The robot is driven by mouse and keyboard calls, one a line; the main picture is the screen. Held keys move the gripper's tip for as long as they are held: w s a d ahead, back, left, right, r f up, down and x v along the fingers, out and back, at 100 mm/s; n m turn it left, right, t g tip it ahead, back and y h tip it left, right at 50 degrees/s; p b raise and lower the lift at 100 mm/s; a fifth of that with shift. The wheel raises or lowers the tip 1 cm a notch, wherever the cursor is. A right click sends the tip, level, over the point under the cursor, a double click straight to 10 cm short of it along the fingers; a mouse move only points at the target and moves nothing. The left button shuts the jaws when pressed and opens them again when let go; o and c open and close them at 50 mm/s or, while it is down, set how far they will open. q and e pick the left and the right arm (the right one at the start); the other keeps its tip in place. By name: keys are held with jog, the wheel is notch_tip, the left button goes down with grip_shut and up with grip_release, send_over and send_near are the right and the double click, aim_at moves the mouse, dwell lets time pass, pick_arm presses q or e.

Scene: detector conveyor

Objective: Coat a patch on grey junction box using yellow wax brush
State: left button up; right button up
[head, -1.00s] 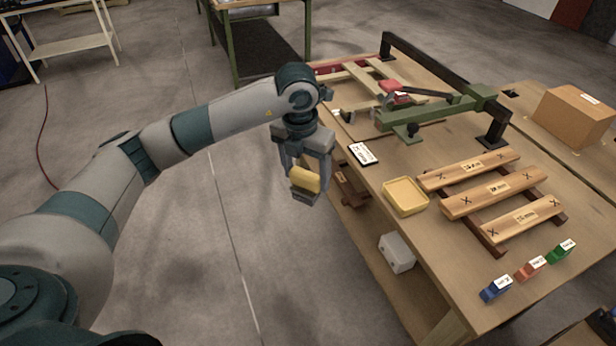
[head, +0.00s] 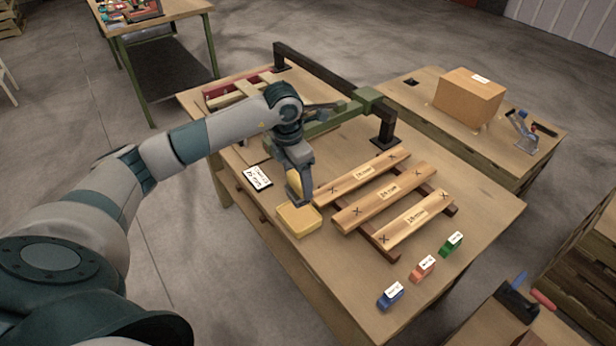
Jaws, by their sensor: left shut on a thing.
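My left gripper (head: 300,196) is shut on a yellow block-like thing, which looks like the yellow wax brush (head: 293,182). It is over the table, at the back edge of a shallow yellow tray (head: 300,222). I cannot tell whether the brush touches the tray. The gripper hides part of the brush. I see no grey junction box in the head view now. My right gripper is out of view.
The wooden table (head: 340,270) also holds three labelled planks (head: 385,197) on rails, a white label card (head: 257,177), a green-and-black clamp frame (head: 335,75), and blue (head: 390,296), orange (head: 422,269) and green (head: 451,245) blocks. A cardboard box (head: 468,98) stands behind.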

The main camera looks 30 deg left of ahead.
aim_at(298, 196)
pick_arm(q)
jog(key=shift+a, duration=0.1)
jog(key=shift+f, duration=0.4)
jog(key=shift+f+b, duration=0.55)
jog(key=shift+f, duration=0.1)
jog(key=shift+f+b, duration=0.7)
jog(key=shift+f, duration=1.2)
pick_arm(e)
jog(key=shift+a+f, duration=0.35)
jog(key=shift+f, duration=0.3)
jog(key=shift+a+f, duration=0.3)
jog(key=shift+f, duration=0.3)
pick_arm(q)
jog(key=shift+f, duration=0.1)
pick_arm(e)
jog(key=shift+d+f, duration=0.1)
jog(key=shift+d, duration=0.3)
pick_arm(q)
jog(key=shift+f+b, duration=0.2)
jog(key=shift+b, duration=0.15)
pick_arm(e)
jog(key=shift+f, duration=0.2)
pick_arm(q)
jog(key=shift+f, duration=0.15)
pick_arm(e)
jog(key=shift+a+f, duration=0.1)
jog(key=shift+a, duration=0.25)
